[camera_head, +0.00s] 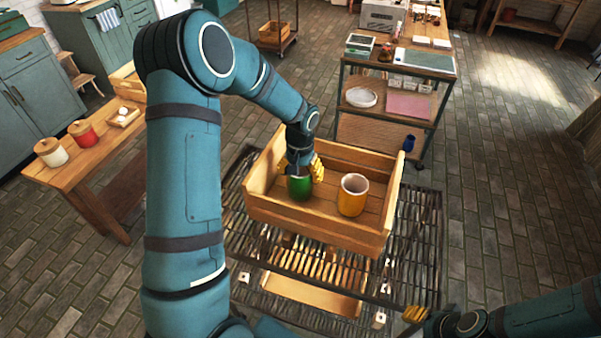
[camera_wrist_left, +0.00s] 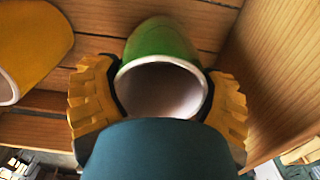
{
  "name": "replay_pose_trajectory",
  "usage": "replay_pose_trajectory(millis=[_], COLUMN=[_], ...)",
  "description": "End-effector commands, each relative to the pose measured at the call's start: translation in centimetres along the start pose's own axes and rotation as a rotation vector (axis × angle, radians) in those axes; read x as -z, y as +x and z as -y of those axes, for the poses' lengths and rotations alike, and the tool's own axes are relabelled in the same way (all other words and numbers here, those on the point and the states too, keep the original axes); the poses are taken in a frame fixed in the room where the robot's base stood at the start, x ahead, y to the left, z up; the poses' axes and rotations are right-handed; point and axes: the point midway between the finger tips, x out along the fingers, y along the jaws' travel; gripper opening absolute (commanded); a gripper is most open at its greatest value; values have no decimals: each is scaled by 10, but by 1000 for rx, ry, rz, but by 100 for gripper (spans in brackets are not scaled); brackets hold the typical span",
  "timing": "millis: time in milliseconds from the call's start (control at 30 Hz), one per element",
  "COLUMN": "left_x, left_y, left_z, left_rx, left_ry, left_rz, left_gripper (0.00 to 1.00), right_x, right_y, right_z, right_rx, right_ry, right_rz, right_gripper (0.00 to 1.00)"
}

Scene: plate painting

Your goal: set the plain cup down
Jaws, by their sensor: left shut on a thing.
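A green cup (camera_head: 299,187) is inside the wooden crate (camera_head: 315,222), in its left half. My left gripper (camera_head: 300,168) reaches down from above and is shut on the green cup, with one yellow finger on each side. In the left wrist view, the green cup (camera_wrist_left: 162,42) sits between the fingers, its pale open mouth toward the camera. Whether its base touches the crate floor is hidden. A yellow cup (camera_head: 353,196) stands upright to its right in the crate, clear of the gripper. My right gripper (camera_head: 416,314) shows only partly at the bottom; its opening is unclear.
The crate rests on a dark slatted rack (camera_head: 418,240). Crate floor shows between the two cups. A wooden table (camera_head: 75,172) with lidded pots stands at left. A shelf cart (camera_head: 436,98) with a blue cup (camera_head: 409,143) stands behind at right.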

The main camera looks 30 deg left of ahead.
Motion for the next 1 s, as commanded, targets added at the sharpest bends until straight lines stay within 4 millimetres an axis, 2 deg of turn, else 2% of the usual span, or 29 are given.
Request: replay_pose_trajectory(millis=[333,367,400,767,867,1000], left_x=[0,0,0,0,1,1], left_y=[3,3,2,-1,-12,-37], left_z=[0,0,0,0,0,0], left_rx=[0,0,0,0,0,0], left_ry=[0,0,0,0,-1,1], left_rz=[-2,-1,-1,-2,-6,-7], left_gripper=[33,89,100,100,100,100], right_x=[0,0,0,0,0,0], right_y=[4,3,3,0,-1,-2], right_z=[-1,-1,-1,0,0,1], right_rx=[0,-1,-1,0,0,0], right_ry=[0,0,0,0,0,0], right_rz=[0,0,0,0,0,0], right_gripper=[47,47,47,47,47,47])
